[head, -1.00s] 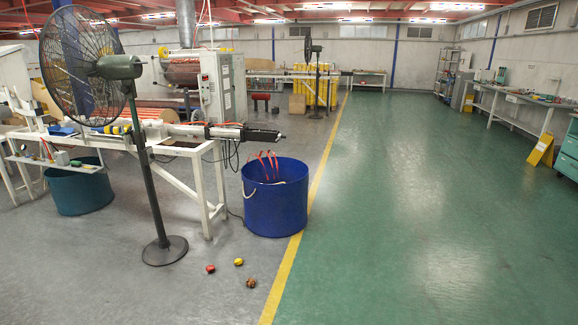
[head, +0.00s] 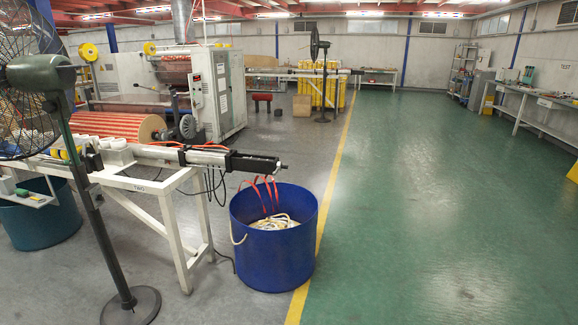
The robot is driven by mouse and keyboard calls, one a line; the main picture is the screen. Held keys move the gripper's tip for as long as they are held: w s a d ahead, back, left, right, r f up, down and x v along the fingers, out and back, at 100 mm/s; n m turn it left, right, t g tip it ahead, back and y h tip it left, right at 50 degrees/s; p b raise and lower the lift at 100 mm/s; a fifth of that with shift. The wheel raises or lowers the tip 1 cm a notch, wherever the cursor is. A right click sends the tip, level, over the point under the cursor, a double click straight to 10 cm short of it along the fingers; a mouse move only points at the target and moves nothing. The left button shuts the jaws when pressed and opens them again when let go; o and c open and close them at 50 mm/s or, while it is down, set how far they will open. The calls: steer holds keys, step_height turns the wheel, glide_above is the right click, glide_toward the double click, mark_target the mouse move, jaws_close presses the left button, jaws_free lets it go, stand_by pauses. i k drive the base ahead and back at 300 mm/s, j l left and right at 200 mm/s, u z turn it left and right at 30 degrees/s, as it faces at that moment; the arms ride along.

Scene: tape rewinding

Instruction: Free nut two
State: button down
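A white metal bench (head: 150,185) at the left carries a rewinding shaft assembly (head: 175,154). A small dark label, which seems to read TWO, is on the bench edge. The assembly ends at the right in a black cylinder (head: 250,162) with a small tip (head: 284,166) that overhangs beyond the bench. No nut can be made out clearly at this distance. My gripper and arm are not in view.
A blue tub (head: 272,262) with tape scraps stands on the floor below the black end. A stand fan (head: 130,305) stands in front of the bench at the left. Cables hang under the bench. The green floor (head: 420,210) at the right is clear.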

mark_target(279, 164)
steer(key=i, duration=3.45)
steer(key=u, duration=0.2)
